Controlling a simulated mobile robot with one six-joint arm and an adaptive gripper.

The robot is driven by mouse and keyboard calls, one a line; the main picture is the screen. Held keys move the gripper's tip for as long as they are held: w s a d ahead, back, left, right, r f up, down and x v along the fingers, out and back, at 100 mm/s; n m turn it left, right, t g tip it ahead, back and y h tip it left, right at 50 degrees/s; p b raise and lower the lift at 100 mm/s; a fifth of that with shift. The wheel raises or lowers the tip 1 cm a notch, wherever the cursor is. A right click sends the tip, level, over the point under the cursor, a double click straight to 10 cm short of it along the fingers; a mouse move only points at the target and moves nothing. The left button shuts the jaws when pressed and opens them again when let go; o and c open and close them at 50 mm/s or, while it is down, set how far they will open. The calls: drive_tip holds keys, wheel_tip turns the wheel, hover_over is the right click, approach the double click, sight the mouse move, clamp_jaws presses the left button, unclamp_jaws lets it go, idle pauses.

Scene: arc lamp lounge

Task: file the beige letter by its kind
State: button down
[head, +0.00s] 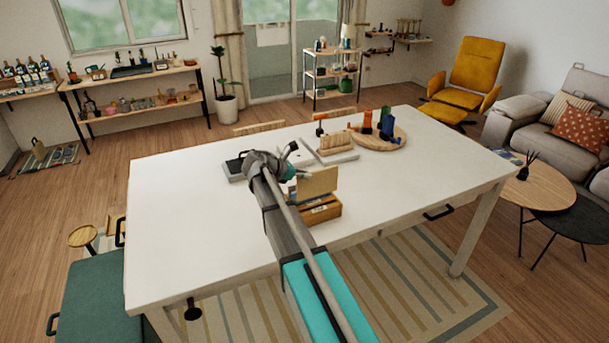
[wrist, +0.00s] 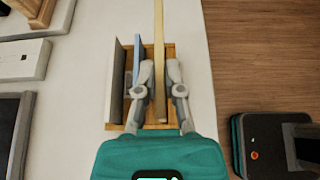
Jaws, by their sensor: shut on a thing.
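The beige letter (head: 317,183) stands on edge at the wooden box (head: 321,213) near the front of the white table. In the wrist view the beige letter (wrist: 159,50) is between the fingers of my gripper (wrist: 159,80), which is shut on it. It is over the right part of the wooden box (wrist: 170,55), and I cannot tell whether its lower edge is inside. A blue letter (wrist: 137,65) and a grey upright piece (wrist: 117,80) stand in the box left of it. My gripper (head: 297,175) partly hides the box in the head view.
A round wooden board (head: 398,140) with coloured items stands at the back right of the white table (head: 180,220). White trays and a dark flat item lie behind the box. The table's right and left ends are clear.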

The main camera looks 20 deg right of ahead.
sight(305, 191)
drive_tip(key=shift+f+b, duration=1.25)
drive_tip(key=shift+f, duration=0.25)
drive_tip(key=shift+f+b, duration=2.25)
idle(1.8)
drive_tip(key=c, duration=0.7)
unclamp_jaws()
drive_tip(key=shift+r, duration=0.15)
